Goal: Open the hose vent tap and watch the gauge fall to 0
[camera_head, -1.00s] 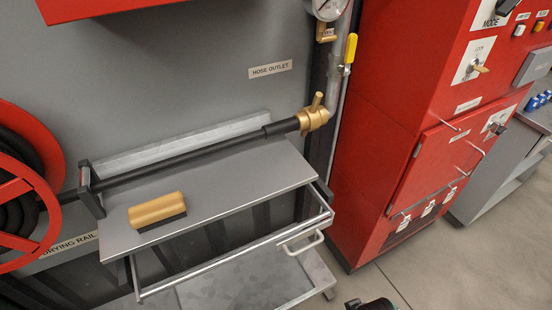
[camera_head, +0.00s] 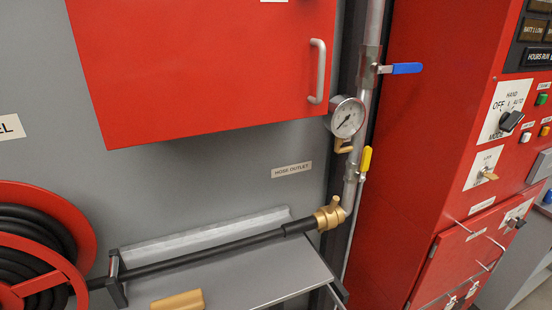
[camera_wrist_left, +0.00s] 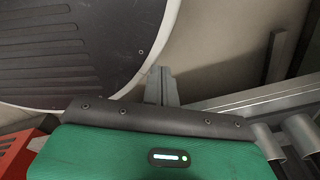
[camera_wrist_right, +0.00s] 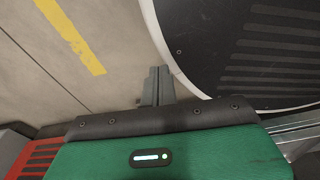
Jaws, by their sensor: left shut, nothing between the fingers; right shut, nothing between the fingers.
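The round white gauge (camera_head: 348,117) is on the vertical pipe in the head view. Its needle seems to point to the lower left, but the reading is too small to tell. A small brass tap (camera_head: 343,146) sits just under the gauge. A yellow lever (camera_head: 366,160) stands upright beside the pipe below it. A brass coupling (camera_head: 329,214) joins the black hose to the outlet. I cannot tell which fitting is the vent tap. My left gripper (camera_wrist_left: 161,72) and right gripper (camera_wrist_right: 156,72) are shut and empty in their wrist views, low over the floor, away from the fittings.
A blue lever (camera_head: 400,69) sticks out rightward from the pipe above the gauge. A red cabinet (camera_head: 200,70) overhangs at upper left. A red control panel (camera_head: 420,120) stands close right of the pipe. A grey shelf (camera_head: 270,270) and red hose reel (camera_head: 75,220) are below and left.

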